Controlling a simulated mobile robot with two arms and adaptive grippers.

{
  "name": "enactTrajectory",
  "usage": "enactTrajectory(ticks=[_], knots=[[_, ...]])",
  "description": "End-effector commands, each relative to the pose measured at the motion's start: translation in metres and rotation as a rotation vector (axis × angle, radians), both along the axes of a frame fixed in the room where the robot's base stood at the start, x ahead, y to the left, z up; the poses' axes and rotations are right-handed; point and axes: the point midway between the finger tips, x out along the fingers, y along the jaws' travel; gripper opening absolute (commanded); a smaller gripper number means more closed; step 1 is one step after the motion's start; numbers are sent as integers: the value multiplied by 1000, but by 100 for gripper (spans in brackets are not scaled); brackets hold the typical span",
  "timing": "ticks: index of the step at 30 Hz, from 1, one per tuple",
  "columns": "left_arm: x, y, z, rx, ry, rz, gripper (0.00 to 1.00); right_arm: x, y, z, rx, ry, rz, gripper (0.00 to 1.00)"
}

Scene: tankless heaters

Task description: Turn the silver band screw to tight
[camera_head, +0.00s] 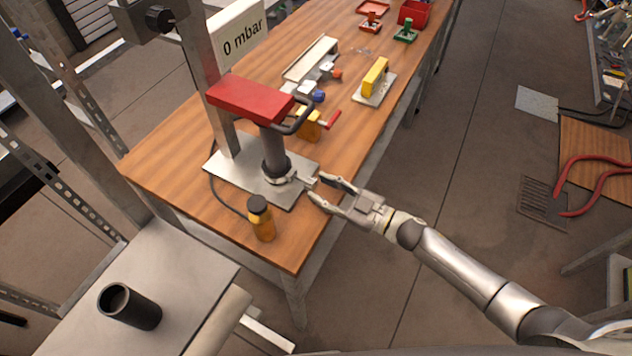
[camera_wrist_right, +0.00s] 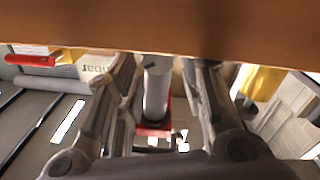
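A silver band (camera_head: 281,177) circles the foot of a dark upright pipe (camera_head: 274,148) under a red-topped unit (camera_head: 250,99). A small silver screw piece (camera_head: 304,181) sticks out from the band toward the right. My right gripper (camera_head: 318,188) is open, its two fingertips apart, just to the right of the screw piece. I cannot tell whether they touch it. In the right wrist view the two fingers (camera_wrist_right: 160,95) stand apart, with a pale cylinder (camera_wrist_right: 157,92) seen between them; the screw is not clear there. My left gripper is not in view.
The unit stands on a metal plate (camera_head: 238,184) on the wooden table (camera_head: 165,170). An amber bottle (camera_head: 263,222) stands near the front edge. A yellow block (camera_head: 375,77) and a gauge sign reading 0 mbar (camera_head: 240,32) are farther back.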

Motion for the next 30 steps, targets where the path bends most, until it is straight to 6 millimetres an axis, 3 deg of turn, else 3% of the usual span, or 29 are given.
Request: enactTrajectory(ticks=[6,16,24,30], knots=[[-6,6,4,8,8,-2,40,13,17,0,-1,0,-1,36],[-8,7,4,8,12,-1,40,15,20,-1,-1,1,0,36],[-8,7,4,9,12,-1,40,15,20,-1,-1,0,-1,3],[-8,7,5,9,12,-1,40,15,20,0,8,16,-1,3]])
